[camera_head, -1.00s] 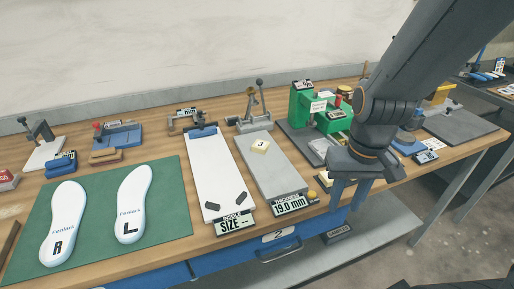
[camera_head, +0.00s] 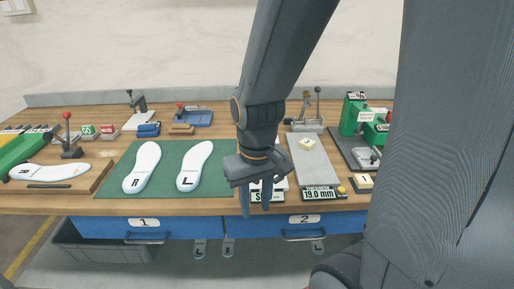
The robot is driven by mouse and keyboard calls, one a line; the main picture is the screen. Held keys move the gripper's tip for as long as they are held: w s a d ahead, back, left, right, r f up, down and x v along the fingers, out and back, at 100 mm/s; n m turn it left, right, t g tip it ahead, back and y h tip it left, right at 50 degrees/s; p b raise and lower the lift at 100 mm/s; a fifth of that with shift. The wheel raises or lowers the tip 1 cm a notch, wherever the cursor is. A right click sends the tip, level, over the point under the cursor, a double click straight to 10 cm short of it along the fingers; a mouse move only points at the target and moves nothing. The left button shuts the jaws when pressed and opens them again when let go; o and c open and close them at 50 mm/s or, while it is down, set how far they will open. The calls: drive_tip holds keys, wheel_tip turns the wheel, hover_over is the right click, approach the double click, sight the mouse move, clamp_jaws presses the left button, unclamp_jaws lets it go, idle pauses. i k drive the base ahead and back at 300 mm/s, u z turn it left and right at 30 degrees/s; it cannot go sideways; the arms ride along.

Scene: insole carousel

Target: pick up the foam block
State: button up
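A small cream block marked 3 (camera_head: 307,143), which may be the foam block, lies on the grey plate of the thickness gauge (camera_head: 315,165), right of my gripper. Another pale block marked 1 (camera_head: 362,183) sits near the table's front edge, further right. I cannot tell for sure which one is foam. My gripper (camera_head: 256,203) points down over the front edge of the table. Its two fingers are apart with nothing between them. It hides most of the white size board.
Two white insoles, R (camera_head: 142,168) and L (camera_head: 195,166), lie on a green mat (camera_head: 167,188). A third insole (camera_head: 50,172) rests on a wooden board at left. A green machine (camera_head: 366,122) and small clamps stand behind. Blue drawers (camera_head: 182,228) are under the tabletop.

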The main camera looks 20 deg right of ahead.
sight(307, 143)
drive_tip(key=u, duration=0.4)
drive_tip(key=k, duration=0.3)
drive_tip(key=z, duration=1.1)
drive_tip(key=i, duration=0.5)
drive_tip(key=z, duration=0.05)
